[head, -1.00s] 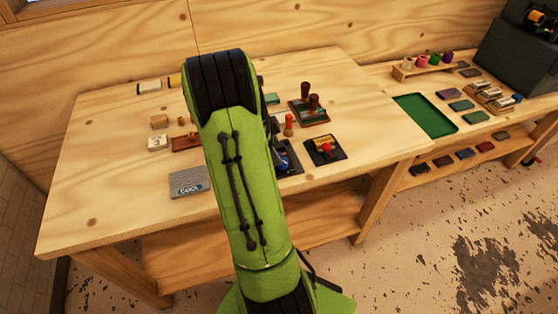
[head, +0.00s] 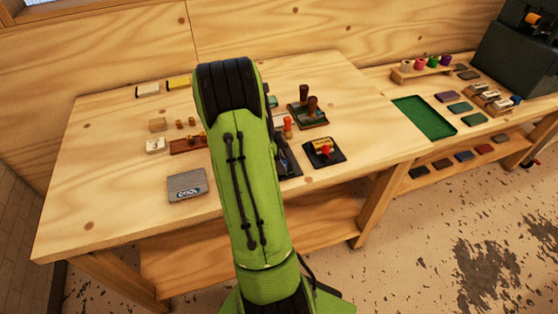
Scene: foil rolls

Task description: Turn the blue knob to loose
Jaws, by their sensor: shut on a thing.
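My green arm reaches up across the middle of the bench, and its black end section covers my gripper, so I cannot see the jaws. A dark base plate (head: 289,164) shows partly at the arm's right edge, with grey-blue parts on it too small to make out. I cannot clearly pick out a blue knob; it may be hidden behind the arm. To the right, a separate black plate (head: 335,158) carries a yellow roll (head: 322,145) and a red knob (head: 325,151).
An orange-red handled piece (head: 288,127) stands beside the arm. Dark-handled stamps (head: 312,105) stand behind on a board. A grey box (head: 187,185) lies left of the arm. A green tray (head: 424,117) is on the right bench. The bench's front left is clear.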

